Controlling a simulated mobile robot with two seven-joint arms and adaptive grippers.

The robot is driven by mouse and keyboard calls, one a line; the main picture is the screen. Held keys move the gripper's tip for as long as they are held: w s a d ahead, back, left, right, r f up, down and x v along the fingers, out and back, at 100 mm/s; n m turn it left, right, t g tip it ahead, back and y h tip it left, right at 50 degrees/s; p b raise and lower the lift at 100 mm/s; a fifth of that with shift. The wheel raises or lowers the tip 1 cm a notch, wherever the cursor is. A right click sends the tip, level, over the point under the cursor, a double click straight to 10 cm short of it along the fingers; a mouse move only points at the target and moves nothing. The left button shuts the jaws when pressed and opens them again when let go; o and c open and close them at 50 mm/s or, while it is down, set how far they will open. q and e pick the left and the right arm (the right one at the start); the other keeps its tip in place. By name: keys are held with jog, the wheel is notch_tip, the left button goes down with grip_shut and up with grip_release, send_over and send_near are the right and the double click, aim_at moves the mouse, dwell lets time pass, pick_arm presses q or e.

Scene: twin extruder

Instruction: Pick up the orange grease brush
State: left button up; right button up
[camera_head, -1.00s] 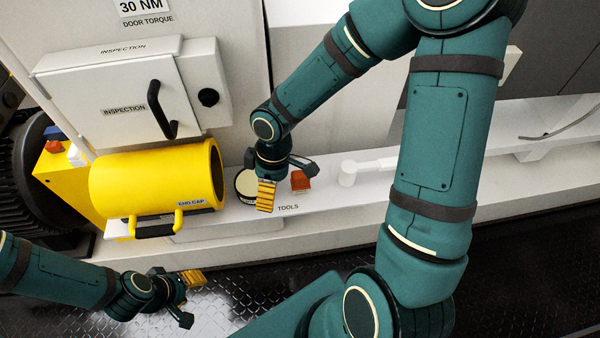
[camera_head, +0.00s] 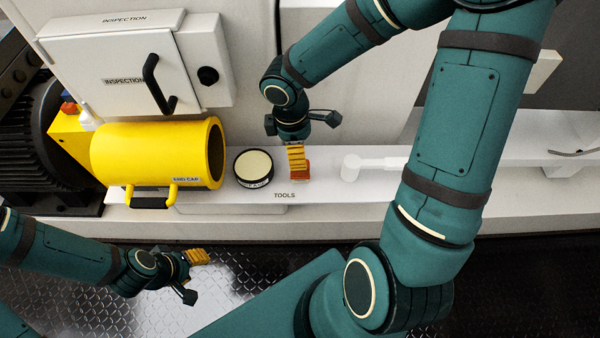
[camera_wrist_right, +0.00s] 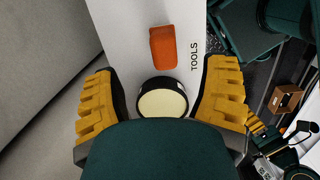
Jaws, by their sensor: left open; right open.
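The orange grease brush (camera_head: 303,173) lies on the white shelf marked TOOLS, partly hidden behind a yellow finger pad of my right gripper (camera_head: 311,146) in the head view. In the right wrist view the brush (camera_wrist_right: 163,47) shows as an orange block beyond the open fingers of my right gripper (camera_wrist_right: 160,82). Nothing is between its pads; it appears above the shelf and apart from the brush. My left gripper (camera_head: 194,277) is open and empty at the lower left, over the dark floor.
A round grease tin (camera_head: 254,168) stands left of the brush. A yellow end cap (camera_head: 150,155) with handles is farther left. A pale hammer-like tool (camera_head: 372,164) lies right of the brush. The white shelf (camera_head: 225,192) has bare room along its front edge.

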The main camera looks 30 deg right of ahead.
aim_at(299, 177)
notch_tip(299, 177, down, 3)
jog(key=shift+s+d+r+b, duration=0.1)
jog(key=shift+d+b, duration=0.05)
jog(key=shift+b, duration=0.15)
jog(key=f, duration=0.1)
jog(key=f+b, duration=0.2)
jog(key=f, duration=0.1)
jog(key=shift+s+f, duration=0.1)
jog(key=shift+s, duration=0.15)
jog(key=shift+f, duration=0.6)
jog(key=shift+c, duration=0.2)
grip_shut()
